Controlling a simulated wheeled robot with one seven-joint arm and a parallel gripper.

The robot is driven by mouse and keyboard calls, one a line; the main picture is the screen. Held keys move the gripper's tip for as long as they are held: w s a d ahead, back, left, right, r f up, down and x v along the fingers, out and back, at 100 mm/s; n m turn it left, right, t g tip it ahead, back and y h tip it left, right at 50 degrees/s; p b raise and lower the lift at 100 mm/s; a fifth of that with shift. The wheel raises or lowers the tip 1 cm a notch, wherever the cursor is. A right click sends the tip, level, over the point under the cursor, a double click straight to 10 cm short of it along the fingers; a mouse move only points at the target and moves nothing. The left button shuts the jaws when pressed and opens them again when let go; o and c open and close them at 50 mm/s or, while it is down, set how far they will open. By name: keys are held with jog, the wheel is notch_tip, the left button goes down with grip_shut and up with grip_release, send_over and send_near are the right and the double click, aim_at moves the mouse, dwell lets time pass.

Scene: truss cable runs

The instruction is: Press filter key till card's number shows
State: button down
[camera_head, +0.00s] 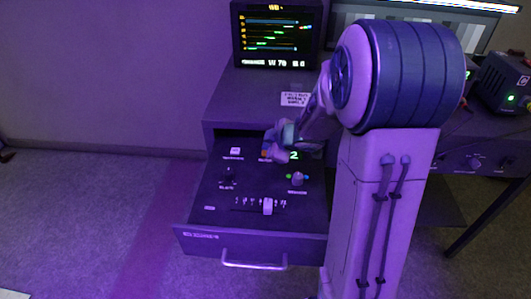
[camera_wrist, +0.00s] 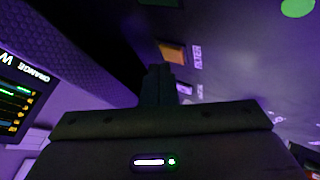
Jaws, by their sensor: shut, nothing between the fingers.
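My gripper (camera_head: 272,147) is shut and empty, low over the open drawer's control panel. In the wrist view its fingertips (camera_wrist: 158,72) are close to the orange filter key (camera_wrist: 172,52), which has a "FILTER" label beside it. I cannot tell whether they touch. In the head view my gripper mostly covers that key. A green number display (camera_head: 294,155) just right of my gripper reads 2. The white card (camera_head: 294,99) lies on the bench top behind the drawer; its small lines of print are too blurred to read.
The open drawer (camera_head: 252,238) also carries a white key (camera_head: 235,151), a dark knob (camera_head: 228,176), a selector knob (camera_head: 297,180) and a slider (camera_head: 267,206). A monitor (camera_head: 275,35) stands behind. A box with a green light (camera_head: 511,98) is at right.

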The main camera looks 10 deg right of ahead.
jog(key=shift+f, duration=0.55)
dwell(0.5)
dwell(0.4)
jog(key=shift+r+p, duration=0.75)
jog(key=shift+r, duration=0.1)
notch_tip(320, 180, up, 5)
jog(key=p, duration=0.5)
jog(key=shift+p, duration=0.3)
